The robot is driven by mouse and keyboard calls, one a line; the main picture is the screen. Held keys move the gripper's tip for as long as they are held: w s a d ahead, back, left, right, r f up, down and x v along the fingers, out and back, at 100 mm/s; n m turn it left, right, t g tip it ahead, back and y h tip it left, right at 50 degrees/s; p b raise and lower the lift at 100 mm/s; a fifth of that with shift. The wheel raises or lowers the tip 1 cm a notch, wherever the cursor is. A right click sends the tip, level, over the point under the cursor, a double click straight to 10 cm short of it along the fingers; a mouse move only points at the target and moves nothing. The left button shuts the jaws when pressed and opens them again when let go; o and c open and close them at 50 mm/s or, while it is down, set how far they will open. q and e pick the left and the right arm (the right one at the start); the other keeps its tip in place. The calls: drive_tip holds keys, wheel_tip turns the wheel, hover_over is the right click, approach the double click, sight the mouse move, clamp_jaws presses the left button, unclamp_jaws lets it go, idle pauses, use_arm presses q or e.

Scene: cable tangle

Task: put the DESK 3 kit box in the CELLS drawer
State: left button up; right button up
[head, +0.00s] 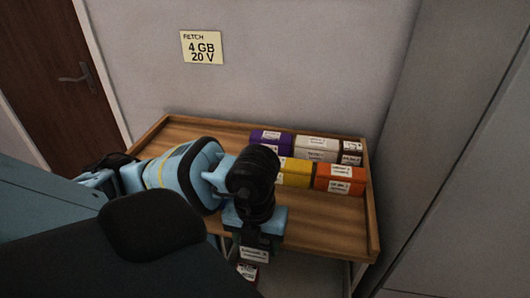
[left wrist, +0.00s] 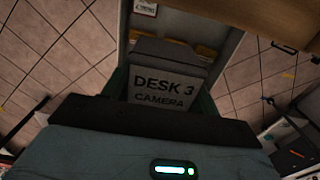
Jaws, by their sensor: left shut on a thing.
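The DESK 3 kit box (left wrist: 165,88) is grey, with "DESK 3 CAMERA" on its face in the left wrist view. My left gripper (left wrist: 163,100) is shut on it, with a dark finger on each side. In the head view my left gripper (head: 254,240) points down at the front edge of a wooden-topped cart, and the box's white label (head: 253,254) shows between its fingers. No drawer marked CELLS can be read in either view. My right gripper is not in view.
Purple (head: 271,140), white (head: 317,148), yellow (head: 296,172) and orange (head: 340,179) boxes stand on the right of the wooden top (head: 310,215). A small dark red labelled thing (head: 247,271) shows below the held box. A tall grey panel (head: 440,110) rises at right.

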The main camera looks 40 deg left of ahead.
use_arm(q)
drive_tip(key=shift+s, duration=0.1)
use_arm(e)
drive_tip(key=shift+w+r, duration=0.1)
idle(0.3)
